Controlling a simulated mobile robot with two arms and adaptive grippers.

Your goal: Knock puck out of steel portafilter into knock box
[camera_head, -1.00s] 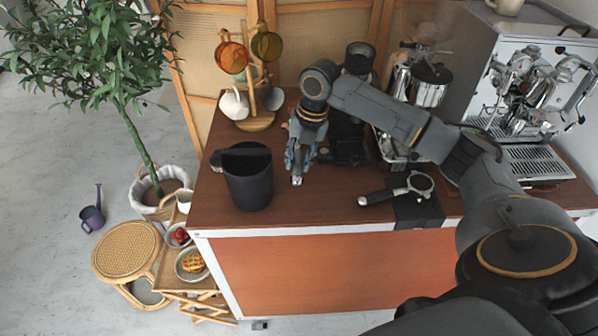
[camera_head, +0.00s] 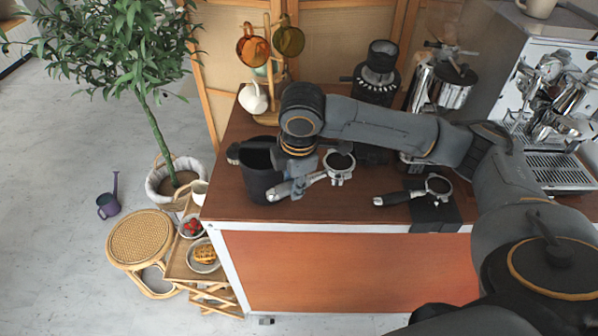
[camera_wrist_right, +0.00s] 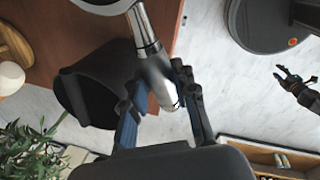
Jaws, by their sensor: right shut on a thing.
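My right gripper (camera_head: 300,180) is shut on the handle of the steel portafilter (camera_head: 340,167). The portafilter's round head points right, with its dark opening facing up; I cannot tell whether a puck is in it. In the right wrist view, the steel handle (camera_wrist_right: 147,38) runs between the fingers (camera_wrist_right: 163,108), and the head is cut off at the top. The black knock box (camera_head: 258,180) stands at the counter's left end, just left of the gripper and partly hidden by it. It also shows in the wrist view (camera_wrist_right: 82,88). My left gripper (camera_wrist_right: 297,88) appears small at the right there; its finger state is unclear.
A black-handled portafilter (camera_head: 438,186) rests on a black mat (camera_head: 437,216) at the counter's front. A mug tree (camera_head: 272,75) stands behind the knock box. A grinder (camera_head: 378,72) and an espresso machine (camera_head: 548,110) are behind and right.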

